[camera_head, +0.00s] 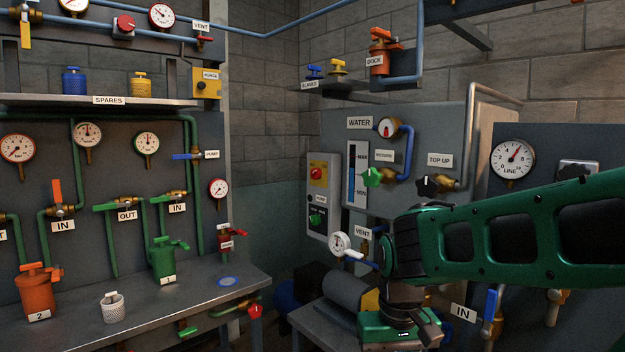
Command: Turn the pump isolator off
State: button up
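I cannot tell for sure which control is the pump isolator. A blue lever valve (187,156) lies level beside a label that reads PUMP (211,155), on the left panel. A grey switch box (318,205) on the back wall has a red button on yellow (317,173) above and a green control (318,218) below; its small label is hard to read. A grey box with a dark knob (578,169) stands at the right, partly behind my arm. My gripper (425,338) is low at centre right, pointing down, apart from these controls; its fingertips are unclear.
My green arm covers much of the lower right. A blue-handled IN valve (491,306) stands beside it. A black TOP UP knob (428,186) and a green knob (372,177) jut from the wall. A bench (200,298) with canisters fills the lower left.

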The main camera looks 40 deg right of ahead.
aim_at(315, 173)
jog(key=i, duration=0.95)
jog(key=u, duration=0.05)
